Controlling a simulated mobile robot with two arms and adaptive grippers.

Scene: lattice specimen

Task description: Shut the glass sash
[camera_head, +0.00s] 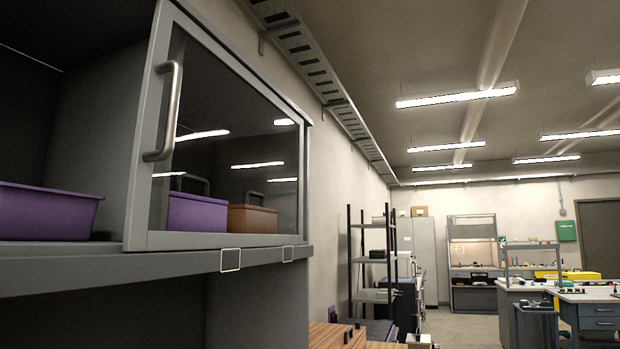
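The glass sash (243,155) is a grey-framed pane on the shelf cabinet at the left of the view. Its upright metal bar handle (168,112) is on the left side of its frame. The sash covers the right part of the cabinet, and the part to its left stands open. Neither of my grippers is in view, and nothing is touching the handle.
A purple bin (45,212) sits in the open left part. Another purple bin (197,213) and a brown bin (252,219) show through the glass. The grey ledge (110,270) runs below. Shelving (375,260) and workbenches (597,300) stand farther right, with open floor (470,328) between them.

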